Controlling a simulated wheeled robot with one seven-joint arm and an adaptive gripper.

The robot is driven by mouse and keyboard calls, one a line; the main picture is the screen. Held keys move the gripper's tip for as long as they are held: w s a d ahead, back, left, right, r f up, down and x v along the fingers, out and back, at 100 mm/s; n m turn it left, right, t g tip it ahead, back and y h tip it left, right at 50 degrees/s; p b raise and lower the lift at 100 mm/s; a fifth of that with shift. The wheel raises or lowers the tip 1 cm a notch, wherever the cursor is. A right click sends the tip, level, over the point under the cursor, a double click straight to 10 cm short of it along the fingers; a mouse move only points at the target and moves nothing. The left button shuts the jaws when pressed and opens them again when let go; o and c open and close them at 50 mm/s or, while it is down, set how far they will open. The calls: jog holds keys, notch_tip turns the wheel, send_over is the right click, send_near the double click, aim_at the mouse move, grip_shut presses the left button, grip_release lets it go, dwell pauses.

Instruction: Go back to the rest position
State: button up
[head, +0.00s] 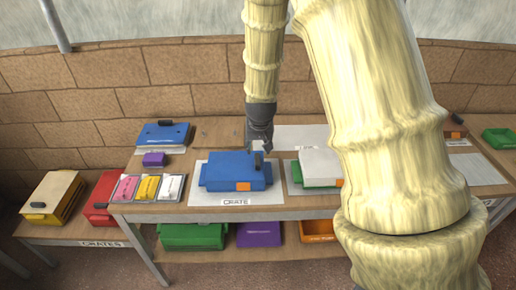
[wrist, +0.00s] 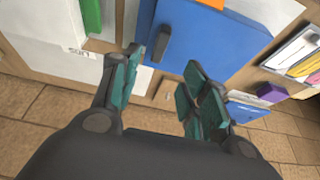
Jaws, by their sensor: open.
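My gripper (head: 260,148) hangs from my arm just behind and above a blue crate (head: 225,174) in the head view. In the wrist view my gripper (wrist: 165,72) has its dark teal fingers spread apart with nothing between them. The blue crate (wrist: 215,42) fills the upper middle there, with a dark handle (wrist: 160,42) and an orange patch (wrist: 209,3). The crate rests on a white sheet (head: 204,199) whose front label reads CRATE. Whether the fingers touch the crate is unclear, but they look apart from it.
A white-and-green box (head: 318,162) stands to the right, partly hidden by my arm. Pink, yellow and white packets (head: 148,187) lie left, near a small purple box (head: 154,159) and another blue box (head: 163,134). A brick wall (head: 150,65) runs behind. Boxes fill the lower shelf.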

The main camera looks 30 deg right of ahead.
jog(key=shift+r, duration=0.2)
jog(key=shift+n+g, duration=0.6)
jog(key=shift+n, duration=0.3)
jog(key=s+a+f, duration=0.1)
jog(key=s+f, duration=0.1)
jog(key=f, duration=0.2)
jog(key=s+a+f, duration=0.2)
jog(key=s+f, duration=0.1)
jog(key=f, duration=0.2)
jog(key=s+a+f+b, duration=0.1)
jog(key=s+f, duration=0.1)
jog(key=f, duration=0.3)
jog(key=shift+s+a+f, duration=0.1)
jog(key=shift+s+a, duration=0.2)
jog(key=s+a+f+n+g, duration=0.1)
jog(key=s+a+f, duration=0.3)
jog(key=s, duration=0.5)
jog(key=s+a+f+n+y+b, duration=0.1)
jog(key=s+a+f, duration=0.4)
jog(key=s+f, duration=0.4)
jog(key=s+a+f+n+g+y, duration=0.1)
jog(key=s+a+f, duration=0.3)
jog(key=s, duration=0.5)
notch_tip(320, 180, down, 3)
jog(key=shift+s+a+r+n+g+b, duration=0.1)
jog(key=shift+s+a+n+g+b, duration=0.2)
jog(key=shift+s+n+b, duration=0.15)
